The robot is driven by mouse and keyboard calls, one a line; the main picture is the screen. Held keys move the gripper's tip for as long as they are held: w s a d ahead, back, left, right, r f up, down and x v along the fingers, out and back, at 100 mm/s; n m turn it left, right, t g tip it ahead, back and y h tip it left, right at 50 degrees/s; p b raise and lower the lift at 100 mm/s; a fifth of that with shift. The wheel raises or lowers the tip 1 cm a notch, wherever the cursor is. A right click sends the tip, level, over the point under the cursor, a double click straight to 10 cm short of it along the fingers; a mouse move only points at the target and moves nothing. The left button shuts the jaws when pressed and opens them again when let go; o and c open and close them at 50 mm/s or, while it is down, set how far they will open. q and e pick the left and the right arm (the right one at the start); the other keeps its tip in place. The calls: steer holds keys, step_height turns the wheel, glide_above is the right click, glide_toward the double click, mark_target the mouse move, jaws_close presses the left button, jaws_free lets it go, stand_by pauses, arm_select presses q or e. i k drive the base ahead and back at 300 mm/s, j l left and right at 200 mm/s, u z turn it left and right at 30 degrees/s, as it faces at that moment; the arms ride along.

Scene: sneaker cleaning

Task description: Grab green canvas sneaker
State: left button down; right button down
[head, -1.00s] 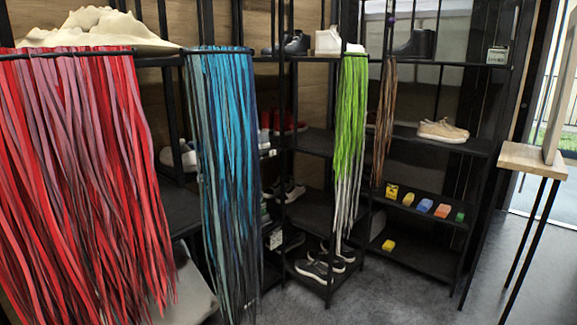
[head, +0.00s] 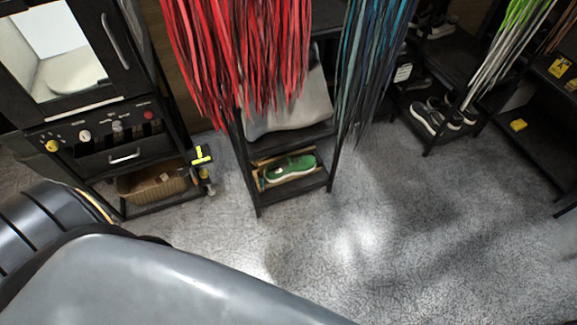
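A grey arm link of mine crosses the lower left of the view, well in front of the rack. Neither gripper is in view, and nothing of mine touches the sneaker.
Red laces (head: 240,60) and blue laces (head: 369,70) hang over and beside the rack. A black cabinet (head: 105,150) with knobs and a wicker basket (head: 155,184) stands left of it. Dark sneakers (head: 437,118) sit on a shelf to the right. The grey floor (head: 400,235) before the rack is clear.

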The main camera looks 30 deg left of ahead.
mark_target(291, 164)
steer(key=u, duration=0.4)
steer(key=i+l+u, duration=0.15)
steer(key=u, duration=0.2)
steer(key=i+l+u, duration=0.1)
steer(key=l+u, duration=0.25)
steer(key=i+l+u, duration=0.1)
steer(key=l+u, duration=0.3)
steer(key=j, duration=0.1)
